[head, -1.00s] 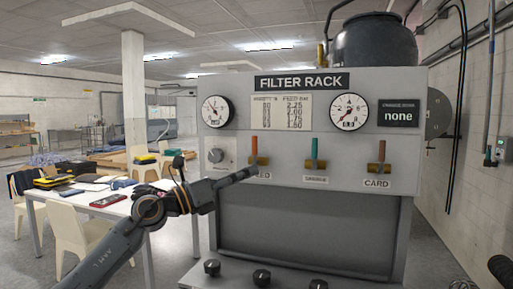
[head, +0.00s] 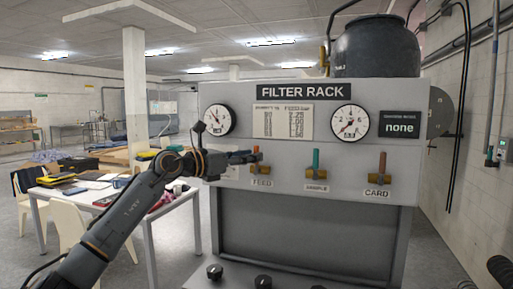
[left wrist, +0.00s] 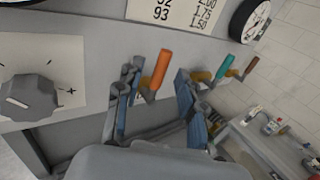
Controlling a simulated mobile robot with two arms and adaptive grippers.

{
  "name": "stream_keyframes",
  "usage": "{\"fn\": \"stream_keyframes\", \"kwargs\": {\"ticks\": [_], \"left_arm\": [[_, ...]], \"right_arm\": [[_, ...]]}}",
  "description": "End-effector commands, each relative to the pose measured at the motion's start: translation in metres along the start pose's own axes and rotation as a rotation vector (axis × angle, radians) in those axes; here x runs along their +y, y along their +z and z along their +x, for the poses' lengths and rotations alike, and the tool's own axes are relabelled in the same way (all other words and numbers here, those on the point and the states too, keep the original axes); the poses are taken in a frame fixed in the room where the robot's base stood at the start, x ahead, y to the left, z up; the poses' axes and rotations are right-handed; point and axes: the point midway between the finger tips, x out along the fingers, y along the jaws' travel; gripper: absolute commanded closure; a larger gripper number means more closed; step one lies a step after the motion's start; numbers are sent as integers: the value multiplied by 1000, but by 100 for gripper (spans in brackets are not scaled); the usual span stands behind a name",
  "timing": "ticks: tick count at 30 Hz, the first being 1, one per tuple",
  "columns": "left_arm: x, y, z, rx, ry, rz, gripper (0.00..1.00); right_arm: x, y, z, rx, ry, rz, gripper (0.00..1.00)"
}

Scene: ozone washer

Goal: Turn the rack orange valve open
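The rack's orange valve handle (head: 256,152) stands upright on its brass body above the FEED label, at the left of a row of three valves. In the left wrist view the orange handle (left wrist: 158,68) shows in the gap between the fingertips. My left gripper (head: 249,157) is at the handle in the head view and partly covers the valve's left side. In the left wrist view the gripper (left wrist: 157,84) has its fingers apart, one on each side of the handle; I cannot tell whether they touch it. My right gripper is not in view.
A teal valve (head: 316,161) and a brown valve (head: 382,164) are to the right on the same panel. A grey dial (left wrist: 30,97) is left of the gripper in the wrist view. Gauges (head: 350,122) sit above. A cluttered table (head: 150,215) stands at left.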

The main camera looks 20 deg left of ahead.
Motion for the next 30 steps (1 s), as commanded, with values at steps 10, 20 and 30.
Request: {"fn": "stream_keyframes", "kwargs": {"ticks": [10, 20, 30], "left_arm": [[0, 0, 30, 0, 0, -1, 62], [0, 0, 30, -1, 0, -1, 80], [0, 0, 30, -1, 0, -1, 100]], "right_arm": [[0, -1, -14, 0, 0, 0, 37], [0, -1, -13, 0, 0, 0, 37], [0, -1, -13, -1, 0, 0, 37]]}}
